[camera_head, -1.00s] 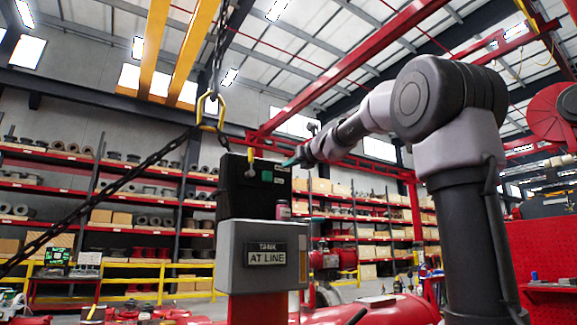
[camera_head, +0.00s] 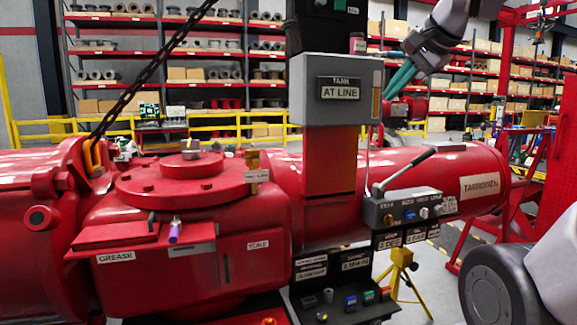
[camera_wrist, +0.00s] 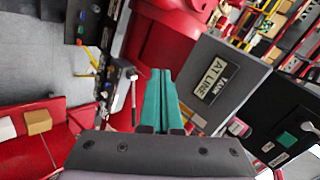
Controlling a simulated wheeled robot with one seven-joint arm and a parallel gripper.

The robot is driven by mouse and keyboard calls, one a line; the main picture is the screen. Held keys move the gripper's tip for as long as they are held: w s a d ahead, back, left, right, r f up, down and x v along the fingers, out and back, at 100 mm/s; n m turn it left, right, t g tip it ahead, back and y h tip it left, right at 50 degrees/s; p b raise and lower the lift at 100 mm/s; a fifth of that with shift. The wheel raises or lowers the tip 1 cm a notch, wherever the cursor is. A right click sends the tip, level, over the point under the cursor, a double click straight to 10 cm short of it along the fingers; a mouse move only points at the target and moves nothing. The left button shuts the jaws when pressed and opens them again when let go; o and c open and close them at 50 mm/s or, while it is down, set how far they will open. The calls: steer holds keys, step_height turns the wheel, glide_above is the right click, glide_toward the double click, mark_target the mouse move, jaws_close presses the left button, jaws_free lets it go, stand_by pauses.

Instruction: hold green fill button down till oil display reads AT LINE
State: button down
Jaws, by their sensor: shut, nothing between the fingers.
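The oil display (camera_head: 340,92) is on a grey box marked TANK and reads AT LINE. It also reads AT LINE in the wrist view (camera_wrist: 212,82). The green button (camera_wrist: 287,139) is on the black box above the display, at the right of the wrist view. Its lower edge shows at the top of the head view (camera_head: 339,9). My gripper (camera_head: 393,84) has teal fingers and is to the right of the display box, apart from the button. In the wrist view the fingers (camera_wrist: 159,80) lie together, shut and empty.
A red tank (camera_head: 420,170) with a grey lever (camera_head: 402,172) and a small switch panel (camera_head: 405,210) lies below. A lower black panel (camera_head: 345,302) holds several coloured buttons. A chain (camera_head: 150,75) hangs at the left. Shelves stand behind.

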steer(key=s+d+f+n+g+h, duration=0.1)
steer(key=s+d+f+n+g, duration=0.1)
steer(key=s+f+n, duration=0.4)
step_height(320, 180, down, 4)
steer(key=s, duration=0.2)
steer(key=shift+s+d+f+n+h, duration=0.2)
steer(key=shift+s+d+n+h, duration=0.1)
steer(key=shift+s, duration=0.1)
stand_by(1.0)
